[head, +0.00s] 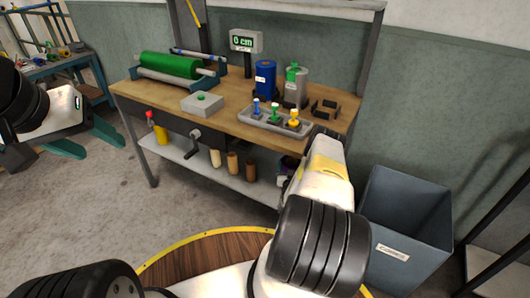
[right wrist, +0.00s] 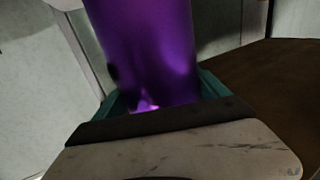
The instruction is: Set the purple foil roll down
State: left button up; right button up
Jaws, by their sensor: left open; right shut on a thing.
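The purple foil roll (right wrist: 148,50) fills the upper middle of the right wrist view, and its far end is cut off by the frame. My right gripper (right wrist: 160,98) is shut on it, with a teal finger at either side. In the head view the right gripper and the roll are mostly hidden behind my right arm, near the front right of the workbench. My left gripper (head: 88,140) is at the left of the head view, its teal fingers apart and empty, to the left of the bench and clear of it.
The workbench (head: 150,93) carries a green roll (head: 170,65), a button box (head: 202,103), a "0 cm" display (head: 246,41), two canisters, a tray (head: 272,121) of stamps and a black bracket (head: 325,107). Several rolls stand on the lower shelf (head: 205,170). A grey bin (head: 405,215) is at right.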

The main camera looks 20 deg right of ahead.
jog(key=shift+f, duration=2.65)
jog(key=o, duration=2)
jog(key=shift+f, duration=0.15)
jog(key=shift+c, duration=0.2)
jog(key=shift+s+a, duration=0.1)
jog(key=shift+s, duration=0.15)
jog(key=v, duration=1.1)
jog(key=shift+s, duration=0.25)
jog(key=shift+a, duration=0.15)
